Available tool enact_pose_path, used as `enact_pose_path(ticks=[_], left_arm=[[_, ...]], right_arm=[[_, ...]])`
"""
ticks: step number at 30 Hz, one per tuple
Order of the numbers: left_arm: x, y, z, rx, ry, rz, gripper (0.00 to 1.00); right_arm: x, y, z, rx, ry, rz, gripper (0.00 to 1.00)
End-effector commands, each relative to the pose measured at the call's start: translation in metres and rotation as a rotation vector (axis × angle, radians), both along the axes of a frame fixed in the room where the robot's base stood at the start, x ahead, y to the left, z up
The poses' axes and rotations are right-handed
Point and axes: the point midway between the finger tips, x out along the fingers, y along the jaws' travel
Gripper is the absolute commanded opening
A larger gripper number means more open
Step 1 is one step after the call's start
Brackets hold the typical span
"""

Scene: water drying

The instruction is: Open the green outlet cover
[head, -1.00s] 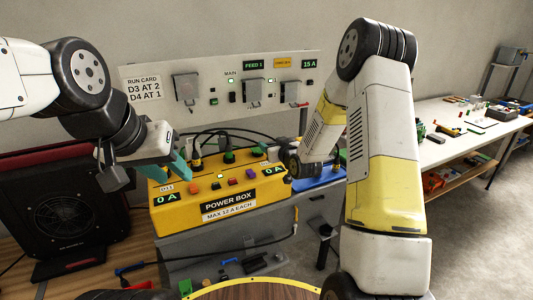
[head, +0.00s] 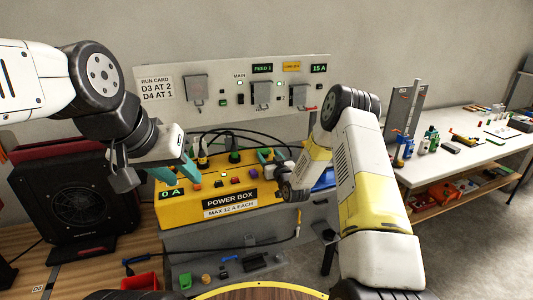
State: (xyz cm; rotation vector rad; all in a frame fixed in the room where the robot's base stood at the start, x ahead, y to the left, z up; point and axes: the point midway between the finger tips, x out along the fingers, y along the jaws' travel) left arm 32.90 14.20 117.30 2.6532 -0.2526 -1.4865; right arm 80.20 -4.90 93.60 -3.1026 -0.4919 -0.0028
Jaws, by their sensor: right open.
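The yellow power box (head: 224,212) stands on a grey bench in the middle of the head view. A dark green outlet piece (head: 234,157) shows on its back part, with a black cable beside it. Small green-teal parts (head: 266,156) show further right; I cannot tell cover from fingertips there. My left gripper (head: 178,172), with teal fingers, hangs over the box's left part; its jaw gap is unclear. My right gripper (head: 270,158) is open at the box's right back, partly hidden by my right wrist. Whether it touches a cover cannot be told.
Coloured buttons line the box top. A panel (head: 214,87) with grey switch covers stands behind. A black fan unit (head: 80,200) is at left. A white table (head: 440,168) with several small items is at right. A red bin (head: 141,281) stands low in front.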

Motion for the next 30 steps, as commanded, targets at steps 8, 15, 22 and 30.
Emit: enact_pose_path(ticks=[8,15,22,30], left_arm=[[0.0,0.0,0.0,0.0,0.0,0.0,0.36],[0.0,0.0,0.0,0.0,0.0,0.0,0.36],[0.0,0.0,0.0,0.0,0.0,0.0,0.36],[0.0,0.0,0.0,0.0,0.0,0.0,0.36]], right_arm=[[0.0042,0.0015,-0.0004,0.0,0.001,0.0,0.57],[0.004,0.0013,-0.0003,0.0,0.001,0.0,0.2],[0.0039,0.0013,-0.0003,0.0,0.001,0.0,0.0],[0.0038,0.0012,-0.0002,0.0,0.001,0.0,0.0]])
